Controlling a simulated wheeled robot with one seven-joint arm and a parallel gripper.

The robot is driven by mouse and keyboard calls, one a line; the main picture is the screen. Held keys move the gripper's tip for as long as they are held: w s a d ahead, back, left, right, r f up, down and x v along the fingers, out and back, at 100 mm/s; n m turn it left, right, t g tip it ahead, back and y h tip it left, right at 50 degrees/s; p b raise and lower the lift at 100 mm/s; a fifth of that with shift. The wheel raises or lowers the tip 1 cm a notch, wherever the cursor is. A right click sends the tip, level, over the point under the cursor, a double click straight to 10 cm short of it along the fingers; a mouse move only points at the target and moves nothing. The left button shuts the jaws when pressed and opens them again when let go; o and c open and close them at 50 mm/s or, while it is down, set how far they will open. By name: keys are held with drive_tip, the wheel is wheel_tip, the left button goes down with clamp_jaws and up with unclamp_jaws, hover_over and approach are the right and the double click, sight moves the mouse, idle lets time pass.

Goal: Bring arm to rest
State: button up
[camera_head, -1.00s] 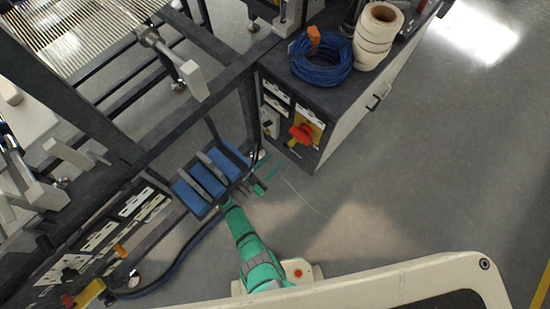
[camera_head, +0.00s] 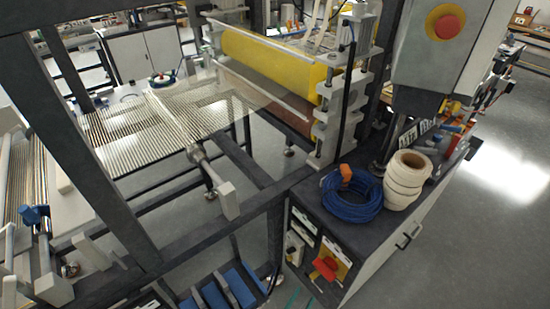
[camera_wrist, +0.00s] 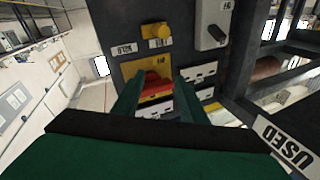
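My gripper (camera_wrist: 157,88) shows in the wrist view as two green fingers standing apart, with nothing seen held between them. A red rotary switch on a yellow plate (camera_wrist: 132,68) appears between and beyond the fingertips; I cannot tell the exact gap. In the head view the same red switch (camera_head: 325,268) is on the front of the dark cabinet (camera_head: 318,226). Only a small green piece, probably of my gripper, shows at the bottom edge of the head view; the rest of my arm is out of frame.
A blue cable coil (camera_head: 350,196) and white tape rolls (camera_head: 406,180) lie on the cabinet top. The lamination machine with its yellow roller (camera_head: 270,62) stands behind. A red emergency button (camera_head: 447,27) is at upper right. Grey floor (camera_head: 470,250) to the right is clear.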

drive_tip(key=s+a+r+n+y, duration=0.3)
drive_tip(key=s+r, duration=0.5)
drive_tip(key=r, duration=0.1)
drive_tip(key=s+a+r+n+y, duration=0.3)
drive_tip(key=s+r+y, duration=0.1)
drive_tip(key=s+r, duration=0.5)
drive_tip(key=s+a+r+n+y, duration=0.3)
drive_tip(key=s+a+r, duration=0.1)
drive_tip(key=s+r, duration=0.5)
drive_tip(key=shift+r+n+g+y, duration=0.3)
drive_tip(key=shift+r+g, duration=0.1)
drive_tip(key=shift+r, duration=0.15)
